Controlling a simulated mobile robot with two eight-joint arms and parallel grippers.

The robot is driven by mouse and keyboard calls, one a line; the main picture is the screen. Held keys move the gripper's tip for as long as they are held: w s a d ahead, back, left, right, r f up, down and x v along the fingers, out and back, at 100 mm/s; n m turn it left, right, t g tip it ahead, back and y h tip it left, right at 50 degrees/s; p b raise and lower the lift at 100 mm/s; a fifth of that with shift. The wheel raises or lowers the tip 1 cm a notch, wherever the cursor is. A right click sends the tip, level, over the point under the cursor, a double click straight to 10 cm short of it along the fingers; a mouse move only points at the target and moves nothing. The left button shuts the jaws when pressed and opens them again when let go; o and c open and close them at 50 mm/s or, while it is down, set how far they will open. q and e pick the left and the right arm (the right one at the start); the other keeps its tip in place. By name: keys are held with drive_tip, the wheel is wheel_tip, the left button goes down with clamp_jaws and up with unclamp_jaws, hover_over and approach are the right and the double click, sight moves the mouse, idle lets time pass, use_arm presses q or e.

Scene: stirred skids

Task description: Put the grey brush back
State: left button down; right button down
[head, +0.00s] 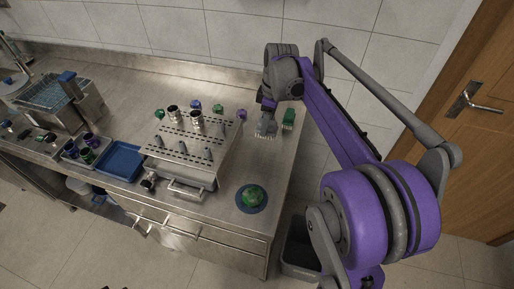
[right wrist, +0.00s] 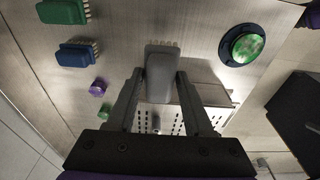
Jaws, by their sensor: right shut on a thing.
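The grey brush (head: 266,126) is at the right end of the steel bench in the head view, bristles toward the front. In the right wrist view the grey brush (right wrist: 160,73) sits between the two fingers of my right gripper (right wrist: 160,80), which is shut on it. I cannot tell whether the brush touches the bench. A green brush (head: 289,119) lies just to its right in the head view. In the right wrist view the green brush (right wrist: 62,11) and a blue brush (right wrist: 78,54) lie side by side, apart from the grey one. My left gripper is out of view.
A perforated steel rack (head: 190,145) with metal cups stands left of the brush. A green round thing on a blue dish (head: 251,210) is near the front edge. A blue tray (head: 120,161) lies further left. A tiled wall (head: 230,35) runs behind the bench.

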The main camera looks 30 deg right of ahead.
wheel_tip(320, 180, down, 10)
drive_tip(key=shift+r, duration=0.1)
idle(0.4)
drive_tip(key=shift+f+b, duration=0.2)
drive_tip(key=shift+b, duration=0.15)
drive_tip(key=shift+c, duration=1.4)
unclamp_jaws()
drive_tip(key=shift+r, duration=0.1)
drive_tip(key=r, duration=0.7)
drive_tip(key=s+d+r, duration=0.1)
drive_tip(key=r, duration=0.3)
drive_tip(key=shift+r+p, duration=0.35)
drive_tip(key=shift+s+a+r, duration=0.15)
drive_tip(key=shift+r, duration=0.1)
drive_tip(key=s+a+f+m+t, duration=0.1)
drive_tip(key=s+a+f+m, duration=0.1)
drive_tip(key=s+a, duration=0.3)
drive_tip(key=s+a+f+m+t, duration=0.2)
drive_tip(key=s+a+f+m, duration=0.1)
drive_tip(key=s+a+f, duration=0.2)
drive_tip(key=s+a+f+m+t, duration=0.1)
drive_tip(key=s+a+f, duration=0.3)
drive_tip(key=a, duration=0.5)
drive_tip(key=shift+s+f+m+t+h, duration=0.15)
drive_tip(key=shift+s+m+t+h, duration=0.2)
drive_tip(key=shift+s+m, duration=0.8)
